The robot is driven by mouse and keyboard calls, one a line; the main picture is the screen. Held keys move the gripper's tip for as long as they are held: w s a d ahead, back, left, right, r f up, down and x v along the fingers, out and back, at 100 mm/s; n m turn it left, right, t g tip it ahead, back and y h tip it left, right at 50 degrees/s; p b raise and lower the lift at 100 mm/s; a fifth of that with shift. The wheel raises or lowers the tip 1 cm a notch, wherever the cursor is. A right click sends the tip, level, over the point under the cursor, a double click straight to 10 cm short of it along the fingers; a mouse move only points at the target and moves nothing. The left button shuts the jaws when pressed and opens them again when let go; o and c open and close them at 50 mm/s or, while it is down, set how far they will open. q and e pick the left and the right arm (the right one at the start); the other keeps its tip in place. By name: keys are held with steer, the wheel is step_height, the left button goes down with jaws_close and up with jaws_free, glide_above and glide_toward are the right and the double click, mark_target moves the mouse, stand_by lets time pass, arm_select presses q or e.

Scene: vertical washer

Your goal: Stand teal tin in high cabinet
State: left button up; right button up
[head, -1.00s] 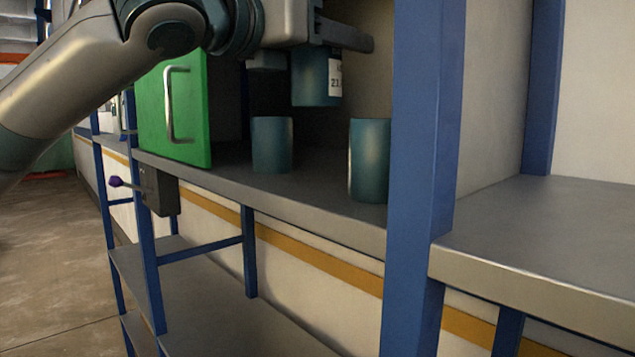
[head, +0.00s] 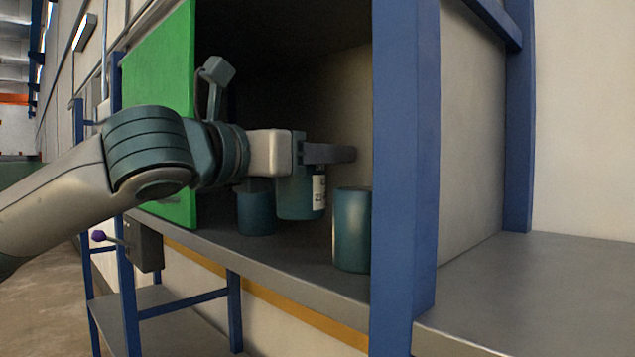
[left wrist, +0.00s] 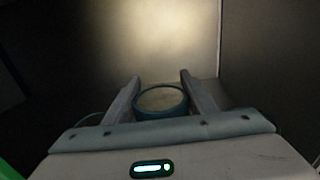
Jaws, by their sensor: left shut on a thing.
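The teal tin (head: 297,200) with a white label is held upright by my left gripper (head: 330,153) inside the open cabinet. The cabinet's shelf (head: 300,268) is grey. My right gripper is not in view.
One unlabelled teal tin (head: 257,210) stands at the left and another (head: 351,230) at the right front, partly behind the blue post (head: 405,180). The green door (head: 160,110) stands open at the left. A dark box with a purple-knobbed lever (head: 143,245) is below.

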mark_target(316, 184)
arm_select(q)
steer(key=shift+f+p, duration=0.65)
steer(key=shift+f, duration=0.95)
steer(key=shift+a+f, duration=0.1)
steer(key=shift+f, duration=0.35)
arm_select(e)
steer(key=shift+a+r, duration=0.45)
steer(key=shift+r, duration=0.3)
arm_select(q)
steer(key=shift+f, duration=0.1)
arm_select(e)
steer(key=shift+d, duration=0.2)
arm_select(q)
steer(key=o, duration=1.3)
steer(key=shift+o, duration=0.2)
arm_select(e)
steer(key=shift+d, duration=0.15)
arm_select(q)
steer(key=shift+s, duration=0.1)
